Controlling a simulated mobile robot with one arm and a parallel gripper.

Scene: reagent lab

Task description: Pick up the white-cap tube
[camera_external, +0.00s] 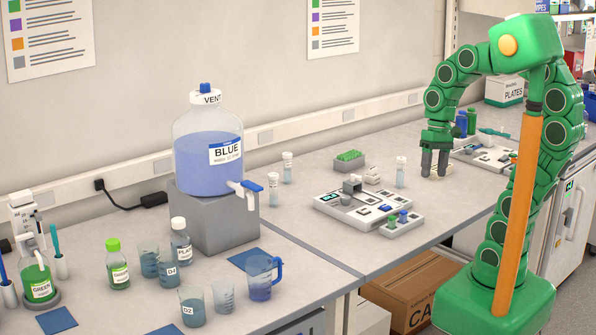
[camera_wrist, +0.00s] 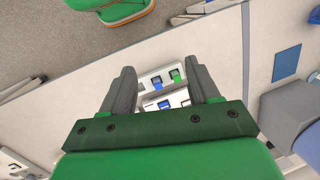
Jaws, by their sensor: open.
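Several small clear tubes with white caps stand upright on the bench in the external view. One white-cap tube (camera_external: 401,172) stands just left of my gripper (camera_external: 434,174). Two others, one further back (camera_external: 287,168) and one nearer (camera_external: 273,190), stand right of the big blue bottle. My gripper is open and points down over the bench, apart from the nearest tube. In the wrist view my gripper (camera_wrist: 163,82) has its two grey fingers spread with no tube seen between them. I cannot make out a white-cap tube in the wrist view.
A white device tray (camera_external: 327,203) with blue and green pieces lies left of my gripper; a similar block (camera_wrist: 160,88) shows between the fingers. A green rack (camera_external: 349,161) stands behind the tray. The blue bottle (camera_external: 208,150) sits on a grey block further left. Bottles (camera_external: 467,122) stand behind my gripper.

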